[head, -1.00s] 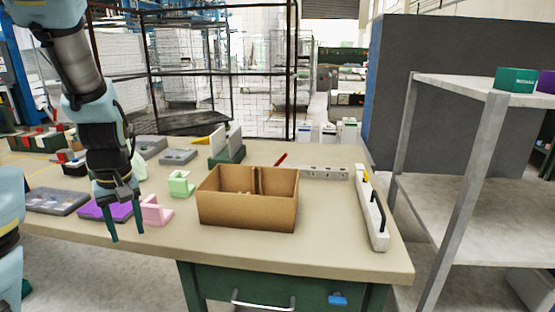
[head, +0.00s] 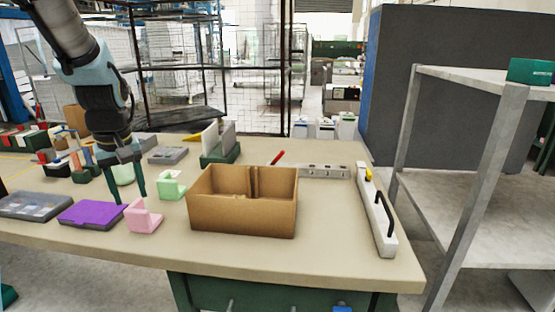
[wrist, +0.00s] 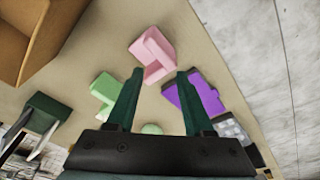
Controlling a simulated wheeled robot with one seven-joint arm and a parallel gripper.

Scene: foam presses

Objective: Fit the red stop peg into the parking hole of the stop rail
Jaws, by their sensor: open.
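The red stop peg (head: 277,157) is a slim red bar, tilted, at the left end of the stop rail. The stop rail (head: 325,171) is a low grey bar with several dark holes, lying at the back right of the table behind the cardboard box. I cannot tell whether the peg sits in a hole. My gripper (head: 130,198) is open and empty, pointing down over the left part of the table, far left of the peg. In the wrist view my gripper (wrist: 159,74) has nothing between its fingers; peg and rail are not seen there.
An open cardboard box (head: 242,212) stands between my gripper and the rail. Near the gripper are a pink bracket (head: 143,217), a green bracket (head: 171,186) and a purple case (head: 91,214). A green holder with upright plates (head: 220,155) stands behind. A white bar with a black handle (head: 376,215) lies right.

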